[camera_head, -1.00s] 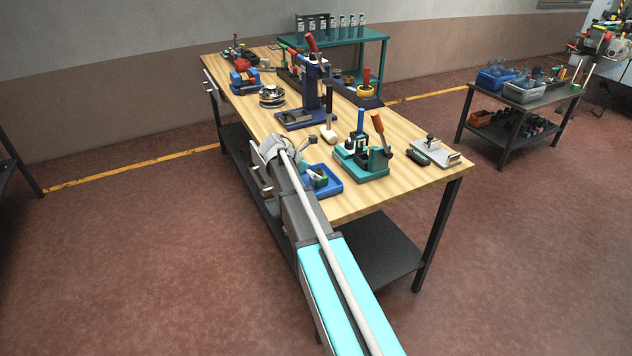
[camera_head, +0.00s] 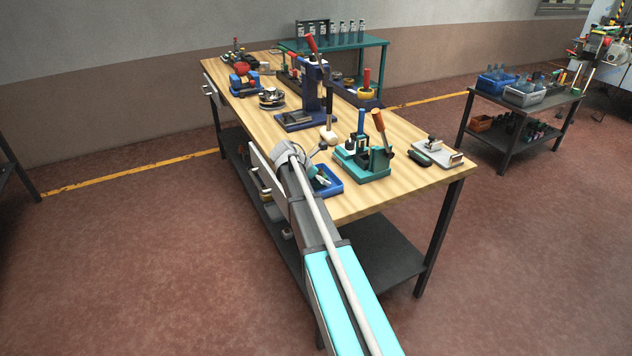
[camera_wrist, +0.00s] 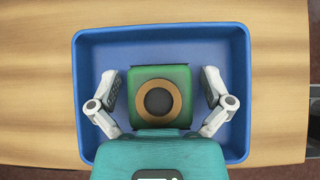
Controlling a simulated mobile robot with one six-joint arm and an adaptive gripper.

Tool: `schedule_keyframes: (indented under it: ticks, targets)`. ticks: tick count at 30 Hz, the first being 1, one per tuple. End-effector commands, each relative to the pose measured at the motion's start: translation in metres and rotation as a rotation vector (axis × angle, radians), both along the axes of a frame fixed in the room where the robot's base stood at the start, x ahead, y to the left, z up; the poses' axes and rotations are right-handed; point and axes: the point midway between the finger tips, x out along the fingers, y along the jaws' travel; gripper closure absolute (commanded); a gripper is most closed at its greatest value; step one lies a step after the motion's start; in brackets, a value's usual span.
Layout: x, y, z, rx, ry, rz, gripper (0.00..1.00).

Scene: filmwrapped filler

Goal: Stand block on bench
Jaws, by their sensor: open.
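A green block (camera_wrist: 160,78) with a copper-brown ring around a dark round centre lies in a blue tray (camera_wrist: 87,110) in the wrist view. Its lower part is hidden by the teal body at the bottom of that view. My gripper (camera_wrist: 162,88) is open, with one finger on each side of the block and a visible gap on both sides. The tray also shows in the head view (camera_head: 338,188), near the bench's left edge, partly hidden by my arm. The wooden bench (camera_head: 262,127) stretches away behind it.
Just right of the tray stands a teal fixture (camera_head: 366,170) with upright handles. A dark blue press (camera_head: 311,95) stands behind. A grey plate with a clamp (camera_head: 440,155) lies at the right corner. Bare wood shows at the bench's front.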

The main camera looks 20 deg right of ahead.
Motion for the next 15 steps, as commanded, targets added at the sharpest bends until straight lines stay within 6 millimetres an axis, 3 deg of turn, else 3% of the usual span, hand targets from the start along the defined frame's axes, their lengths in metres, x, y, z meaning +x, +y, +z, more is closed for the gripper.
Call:
schedule_keyframes:
  ticks: [5,6,15]
  targets:
    - [0.0000,0.0001,0.0000,0.000,0.000,0.000,0.00]
    - [0.0000,0.0001,0.0000,0.000,0.000,0.000,0.04]
    - [0.0000,0.0003,0.0000,0.000,0.000,0.000,0.59]
